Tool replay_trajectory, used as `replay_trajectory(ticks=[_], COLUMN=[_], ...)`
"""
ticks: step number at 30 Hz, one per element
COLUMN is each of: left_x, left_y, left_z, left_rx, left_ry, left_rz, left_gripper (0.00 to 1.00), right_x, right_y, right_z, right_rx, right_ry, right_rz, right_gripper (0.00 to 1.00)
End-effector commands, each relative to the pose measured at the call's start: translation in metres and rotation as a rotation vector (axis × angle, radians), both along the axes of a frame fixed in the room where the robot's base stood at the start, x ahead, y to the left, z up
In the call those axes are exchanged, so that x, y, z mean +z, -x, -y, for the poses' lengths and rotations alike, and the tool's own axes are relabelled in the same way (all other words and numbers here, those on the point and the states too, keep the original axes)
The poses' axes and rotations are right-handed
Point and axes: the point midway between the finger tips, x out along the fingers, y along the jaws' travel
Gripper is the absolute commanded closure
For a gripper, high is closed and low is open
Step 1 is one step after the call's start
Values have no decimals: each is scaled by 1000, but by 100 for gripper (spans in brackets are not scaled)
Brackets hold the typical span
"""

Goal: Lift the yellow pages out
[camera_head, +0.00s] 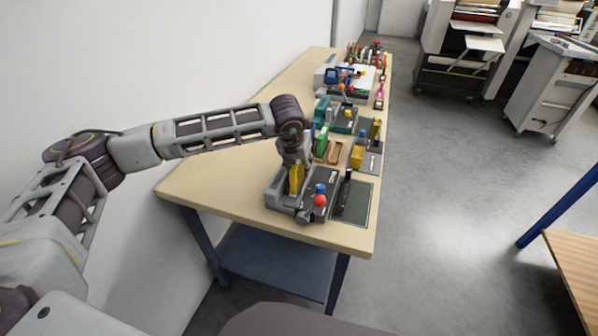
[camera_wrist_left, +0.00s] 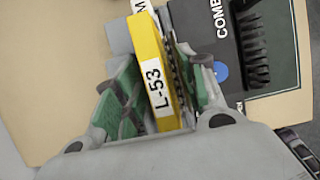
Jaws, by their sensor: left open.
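The yellow pages (camera_head: 295,179) stand upright in the grey comb machine (camera_head: 283,202) near the front of the bench. In the left wrist view the yellow pages (camera_wrist_left: 154,70) show a white label reading "L-53". My left gripper (camera_wrist_left: 163,92) is open, with a green-padded finger on each side of the pages. The right finger looks close to them; I cannot tell whether it touches. In the head view my left gripper (camera_head: 297,158) comes down from above onto the pages. The lower part of the pages is hidden. My right gripper is not in view.
The machine has a lever with a red knob (camera_head: 319,200) and a blue part (camera_head: 320,188). Several other machines and coloured items line the bench (camera_head: 228,180) behind. The bench's front left is clear.

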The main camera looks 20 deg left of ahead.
Motion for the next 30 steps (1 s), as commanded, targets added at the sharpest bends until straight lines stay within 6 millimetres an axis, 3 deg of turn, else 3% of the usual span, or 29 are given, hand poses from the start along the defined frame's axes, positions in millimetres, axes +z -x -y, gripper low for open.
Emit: replay_trajectory(ticks=[29,30], left_x=[-2,-2], left_y=[0,0], left_z=[0,0], left_rx=[0,0], left_ry=[0,0], left_rz=[0,0], left_gripper=[59,64], right_x=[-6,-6], right_y=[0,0], right_z=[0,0], right_rx=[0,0], right_ry=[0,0], right_rz=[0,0], right_gripper=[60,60])
